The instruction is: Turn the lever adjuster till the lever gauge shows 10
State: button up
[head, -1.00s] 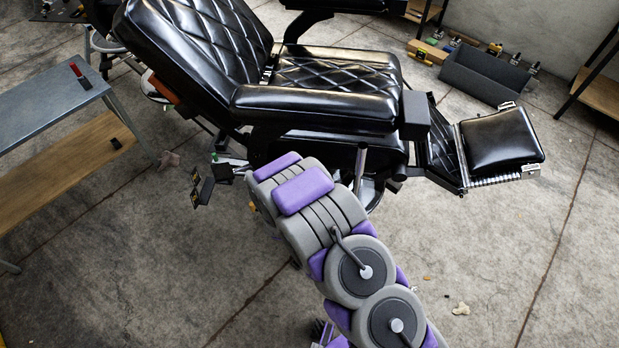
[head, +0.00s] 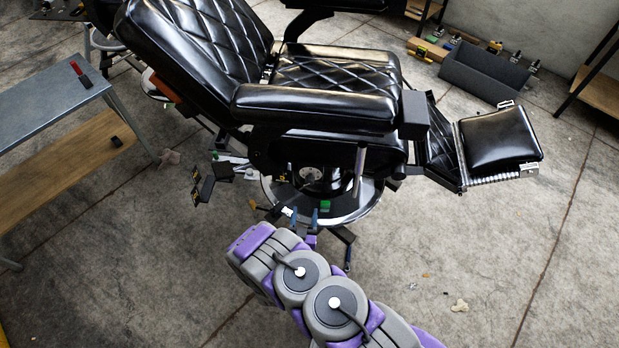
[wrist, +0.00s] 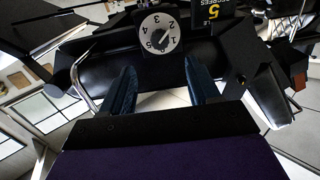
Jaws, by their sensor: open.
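My gripper (head: 302,215) is low beside the barber chair's (head: 320,105) round base in the head view. In the wrist view my gripper (wrist: 159,68) has two dark blue fingers spread apart with nothing between them. A white dial (wrist: 158,33) with black digits and a dark pointer lies just beyond the fingertips, on a black mount. To its right is a black plate (wrist: 212,12) with a large yellow 5; its small text is hard to read. I cannot tell for certain which part is the lever adjuster or whether this plate is the lever gauge.
Small black plates with yellow marks (head: 202,186) stick out left of the chair base (head: 345,215). A grey metal table (head: 45,105) stands at the left. A dark open box (head: 485,75) lies at the back right.

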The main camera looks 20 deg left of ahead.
aim_at(309, 184)
jog(key=b+x, duration=0.2)
jog(key=x, duration=1.3)
jog(key=shift+w+a+b, duration=0.1)
jog(key=shift+w+b, duration=0.15)
jog(key=shift+b, duration=0.1)
jog(key=c, duration=1)
jog(key=shift+n, duration=0.4)
jog(key=n, duration=0.4)
jog(key=shift+n+b, duration=0.3)
jog(key=shift+n, duration=2.2)
jog(key=shift+s, duration=0.1)
